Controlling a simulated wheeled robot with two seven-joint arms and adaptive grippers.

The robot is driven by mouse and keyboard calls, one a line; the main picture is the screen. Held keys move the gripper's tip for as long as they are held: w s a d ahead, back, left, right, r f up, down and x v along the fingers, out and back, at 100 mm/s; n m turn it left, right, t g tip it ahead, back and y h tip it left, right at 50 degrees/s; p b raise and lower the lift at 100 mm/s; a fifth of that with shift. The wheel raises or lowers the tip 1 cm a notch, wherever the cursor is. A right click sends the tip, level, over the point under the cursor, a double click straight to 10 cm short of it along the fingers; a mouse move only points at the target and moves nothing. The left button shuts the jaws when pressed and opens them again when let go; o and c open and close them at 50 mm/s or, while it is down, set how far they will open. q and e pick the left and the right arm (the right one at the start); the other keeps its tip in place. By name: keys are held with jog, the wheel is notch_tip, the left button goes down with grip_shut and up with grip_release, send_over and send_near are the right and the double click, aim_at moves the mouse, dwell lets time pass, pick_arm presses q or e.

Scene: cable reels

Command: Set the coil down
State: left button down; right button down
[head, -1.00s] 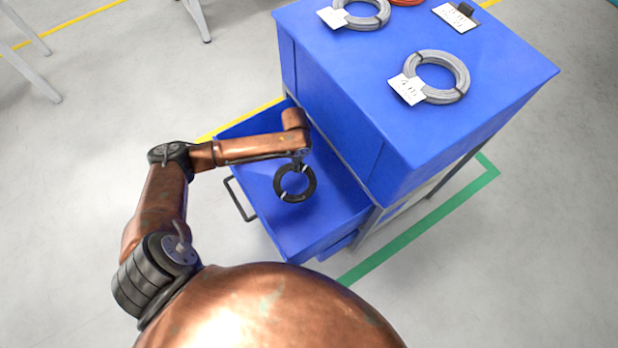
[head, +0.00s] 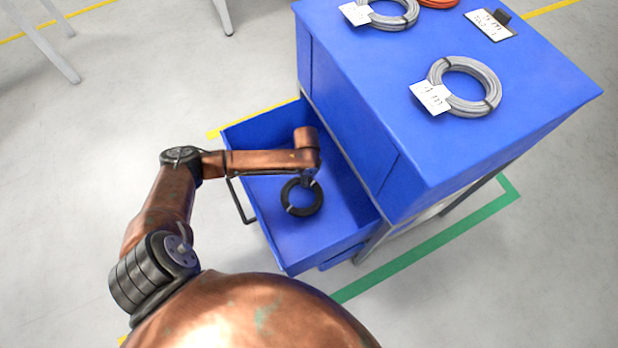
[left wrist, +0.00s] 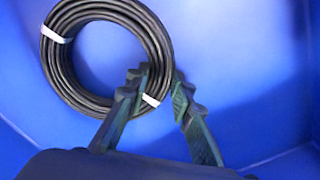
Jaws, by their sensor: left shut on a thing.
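A black cable coil (head: 319,203) with white bands is inside the open blue drawer (head: 280,250) in the head view. My left gripper (head: 309,182) reaches down into the drawer and is shut on the coil's rim at its far side. In the left wrist view the coil (left wrist: 62,75) lies flat-on over the blue drawer floor, and the fingers (left wrist: 160,84) straddle its rim beside a white band. I cannot tell whether the coil touches the drawer floor. My right gripper is not in view.
The blue cabinet (head: 400,110) stands right of the drawer. On its top are a grey coil with a tag (head: 488,90), another grey coil (head: 398,20), an orange coil (head: 438,3) and a label stand (head: 490,24). Drawer walls surround the gripper closely.

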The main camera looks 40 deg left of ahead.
pick_arm(q)
jog(key=shift+f, duration=0.15)
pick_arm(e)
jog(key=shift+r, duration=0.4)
pick_arm(q)
jog(key=c, duration=1.7)
grip_release()
